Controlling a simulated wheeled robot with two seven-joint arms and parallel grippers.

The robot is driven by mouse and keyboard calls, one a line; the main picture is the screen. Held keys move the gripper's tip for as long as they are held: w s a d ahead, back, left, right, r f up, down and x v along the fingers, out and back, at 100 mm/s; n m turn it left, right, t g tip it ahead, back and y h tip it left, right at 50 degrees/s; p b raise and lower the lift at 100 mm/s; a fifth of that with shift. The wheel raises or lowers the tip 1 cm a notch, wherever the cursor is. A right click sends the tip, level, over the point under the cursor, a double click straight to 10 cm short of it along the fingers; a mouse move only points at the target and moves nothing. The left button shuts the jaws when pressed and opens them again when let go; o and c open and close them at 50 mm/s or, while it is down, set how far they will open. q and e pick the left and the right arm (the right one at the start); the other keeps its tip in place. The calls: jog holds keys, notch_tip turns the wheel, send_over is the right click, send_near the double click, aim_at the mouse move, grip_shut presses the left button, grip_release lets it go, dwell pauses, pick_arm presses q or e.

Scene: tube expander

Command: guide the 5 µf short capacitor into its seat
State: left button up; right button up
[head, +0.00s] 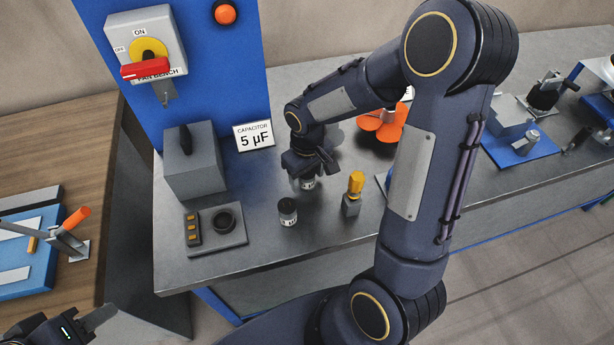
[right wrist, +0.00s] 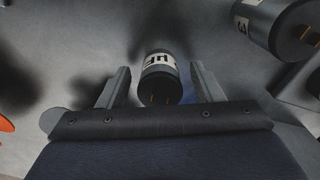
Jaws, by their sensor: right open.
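My right gripper (head: 312,168) is open and points down over a short dark capacitor with a white label (head: 307,184). In the right wrist view this capacitor (right wrist: 160,78) sits between the open fingers (right wrist: 163,88), with a visible gap on both sides. Its label reads "µF"; the number is hidden. A second capacitor (head: 288,212) stands on the bench nearer the front; a capacitor with a digit like 3 (right wrist: 262,22) shows at the wrist view's upper right. A grey plate with a round dark socket (head: 223,222) lies to the left. My left gripper (head: 88,322) is partly in view at the lower left.
A sign reading "CAPACITOR 5 µF" (head: 253,135) stands behind, next to a grey box with a black handle (head: 193,165). A yellow-topped part (head: 353,190) stands right of the capacitors. Bare bench lies between socket and capacitors.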

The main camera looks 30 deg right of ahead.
jog(key=shift+c, duration=0.3)
jog(key=c, duration=1)
jog(key=shift+r, duration=0.2)
jog(key=shift+r, duration=0.25)
notch_tip(320, 180, up, 2)
jog(key=shift+r, duration=0.2)
jog(key=s+a+r, duration=0.2)
jog(key=a+r, duration=0.1)
jog(key=a, duration=0.1)
jog(key=s+a+r+b, duration=0.1)
jog(key=s+a+r, duration=0.2)
jog(key=a, duration=0.1)
jog(key=s+a+r, duration=0.2)
jog(key=a+r, duration=0.1)
jog(key=a, duration=0.1)
jog(key=shift+s+r+b, duration=0.25)
jog(key=shift+r+b, duration=0.15)
jog(key=shift+d, duration=0.1)
